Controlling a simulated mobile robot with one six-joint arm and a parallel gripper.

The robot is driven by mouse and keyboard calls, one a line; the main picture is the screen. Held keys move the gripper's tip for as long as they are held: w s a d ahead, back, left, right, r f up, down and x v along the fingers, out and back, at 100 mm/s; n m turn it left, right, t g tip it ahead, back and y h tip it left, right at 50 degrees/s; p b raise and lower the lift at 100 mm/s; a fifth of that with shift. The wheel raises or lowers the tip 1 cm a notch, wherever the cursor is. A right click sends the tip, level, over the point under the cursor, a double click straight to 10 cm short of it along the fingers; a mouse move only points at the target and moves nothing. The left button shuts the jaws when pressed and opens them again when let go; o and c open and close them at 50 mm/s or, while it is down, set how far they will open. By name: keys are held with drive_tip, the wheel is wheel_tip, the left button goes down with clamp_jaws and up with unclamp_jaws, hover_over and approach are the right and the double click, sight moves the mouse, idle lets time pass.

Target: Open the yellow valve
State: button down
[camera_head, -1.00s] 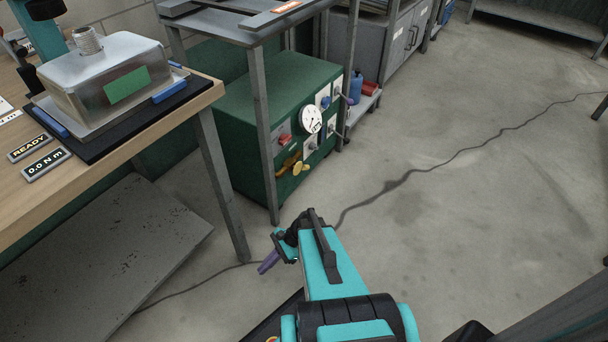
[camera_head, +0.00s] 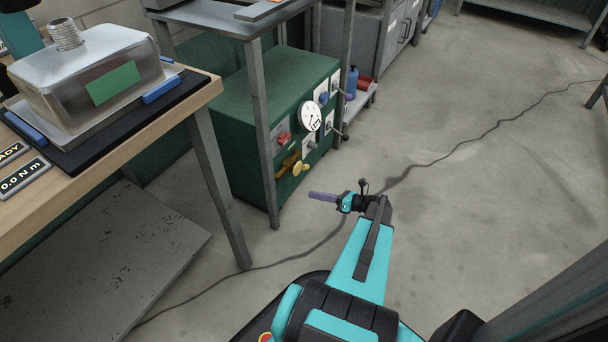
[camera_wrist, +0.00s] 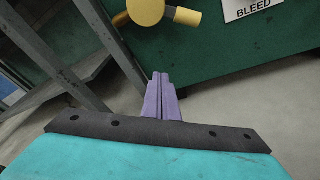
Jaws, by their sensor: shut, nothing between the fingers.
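The yellow valve (camera_head: 297,168) sits low on the front of a green cabinet (camera_head: 226,110), under a round white gauge (camera_head: 309,116). It also shows at the top of the wrist view (camera_wrist: 146,10), cut off by the frame edge, with a yellow grip at its right end. My gripper (camera_head: 311,195) has purple fingers and is in front of the cabinet, a little below the valve and apart from it. In the wrist view my gripper (camera_wrist: 161,76) is shut and empty, its fingertips below the valve.
A red knob (camera_head: 284,138) and a blue knob (camera_head: 323,98) are on the same panel. A metal rack leg (camera_head: 263,130) stands before the cabinet. A wooden bench (camera_head: 150,128) is at left. A BLEED label (camera_wrist: 250,10) is right of the valve.

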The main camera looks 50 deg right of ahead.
sight(302, 168)
drive_tip(key=d, duration=0.1)
drive_tip(key=d+r+m, duration=0.1)
drive_tip(key=s+d+m+t+h, duration=0.1)
drive_tip(key=d, duration=0.1)
drive_tip(key=shift+s+d+r, duration=0.1)
drive_tip(key=shift+r, duration=0.05)
drive_tip(key=b+x, duration=0.5)
drive_tip(key=x, duration=0.5)
drive_tip(key=shift+d+r+b, duration=0.35)
drive_tip(key=shift+d+r, duration=0.25)
drive_tip(key=shift+r, duration=0.15)
drive_tip(key=shift+d+r+b, duration=0.35)
drive_tip(key=shift+d+r, duration=0.25)
drive_tip(key=shift+r, duration=0.2)
drive_tip(key=shift+s+d, duration=0.1)
drive_tip(key=shift+s, duration=0.05)
